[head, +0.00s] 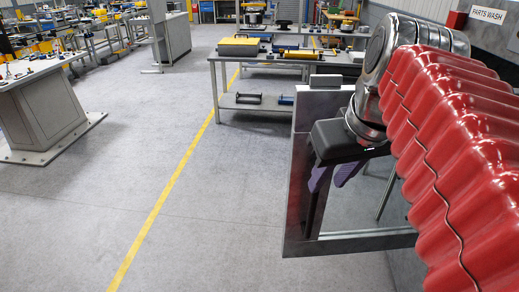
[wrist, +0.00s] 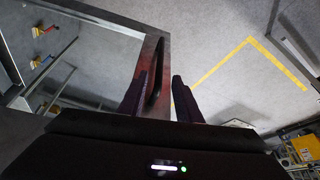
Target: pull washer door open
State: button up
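The washer door (head: 295,200) is a grey metal frame around a large see-through pane, right of centre in the head view. In the wrist view its frame edge (wrist: 148,55) runs up the middle and carries a dark bar handle (wrist: 157,75). My gripper (head: 332,176) has dark purple fingers and is at the door frame. In the wrist view my gripper (wrist: 158,90) is open, with the handle between its fingers. The handle is close to the left finger, and a gap shows to the right finger. Contact with the left finger cannot be told. My red-sleeved arm hides the washer body.
A grey workbench (head: 285,62) with a yellow case and tools stands behind the door. A grey pedestal table (head: 45,115) stands at the left. The floor (head: 180,215) left of the door is clear, with a yellow line. A PARTS WASH sign (head: 487,14) is at upper right.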

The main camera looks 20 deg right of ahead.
jog(key=shift+v, duration=1.5)
jog(key=shift+f, duration=0.1)
jog(key=w+a+f+n, duration=0.1)
jog(key=a+f, duration=0.5)
jog(key=f, duration=0.2)
jog(key=w+a+f+t, duration=0.1)
jog(key=a+f, duration=0.5)
jog(key=f, duration=0.3)
jog(key=shift+w+a+n+y, duration=0.2)
jog(key=shift+w+n+y, duration=0.2)
